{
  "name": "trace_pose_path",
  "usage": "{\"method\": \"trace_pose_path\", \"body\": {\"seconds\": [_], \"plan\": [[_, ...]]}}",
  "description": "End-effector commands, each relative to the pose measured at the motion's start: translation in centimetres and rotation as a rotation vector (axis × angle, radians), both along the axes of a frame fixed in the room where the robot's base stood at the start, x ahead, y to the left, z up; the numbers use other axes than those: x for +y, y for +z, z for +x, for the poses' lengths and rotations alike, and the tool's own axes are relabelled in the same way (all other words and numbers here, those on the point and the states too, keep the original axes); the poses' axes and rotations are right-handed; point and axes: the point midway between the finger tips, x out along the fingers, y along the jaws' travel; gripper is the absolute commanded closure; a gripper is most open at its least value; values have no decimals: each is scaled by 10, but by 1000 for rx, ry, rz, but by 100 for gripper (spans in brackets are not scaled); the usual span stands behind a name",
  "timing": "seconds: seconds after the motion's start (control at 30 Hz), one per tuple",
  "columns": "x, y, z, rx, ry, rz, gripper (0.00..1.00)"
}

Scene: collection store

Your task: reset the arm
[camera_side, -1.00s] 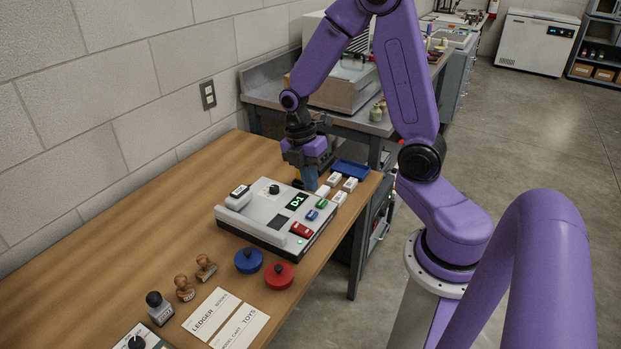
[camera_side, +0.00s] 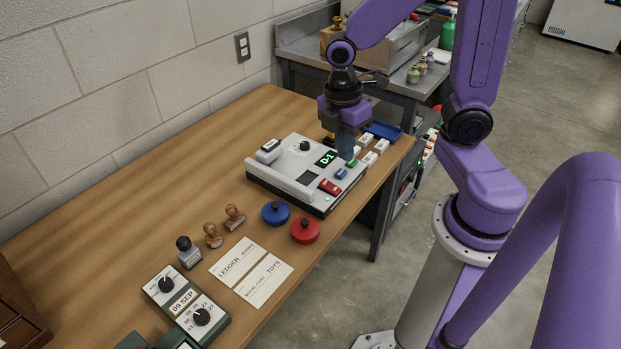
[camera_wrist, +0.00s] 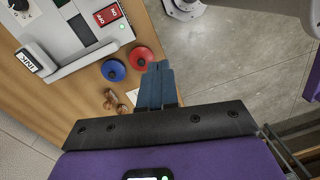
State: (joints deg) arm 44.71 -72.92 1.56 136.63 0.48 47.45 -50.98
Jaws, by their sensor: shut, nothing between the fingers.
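My gripper (camera_side: 347,146) is over the right end of the grey label machine (camera_side: 290,170), with its fingers pointing down. In the wrist view the two blue fingers (camera_wrist: 155,88) are together with nothing between them. The machine has a black knob, a green display reading D-1, and red, blue and green buttons. I cannot tell from the side view whether the fingertips touch the machine or hang just above it.
White blocks (camera_side: 369,158) and a blue tray (camera_side: 383,131) lie beyond the machine. A blue pad (camera_side: 275,213), a red pad (camera_side: 305,230), wooden stamps (camera_side: 213,236), paper cards (camera_side: 250,273) and a green dial box (camera_side: 187,306) stand nearer.

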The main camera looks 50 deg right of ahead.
Motion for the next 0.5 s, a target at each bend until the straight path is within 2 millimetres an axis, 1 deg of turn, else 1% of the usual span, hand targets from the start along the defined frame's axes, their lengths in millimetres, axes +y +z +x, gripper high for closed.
{"method": "trace_pose_path", "body": {"seconds": [0.03,0.2,0.4,0.5], "plan": [[8,5,-10,-17,-12,2,100],[28,19,-44,-57,-95,8,100],[42,33,-86,-90,-190,32,100],[44,37,-102,-99,-229,44,100]]}}
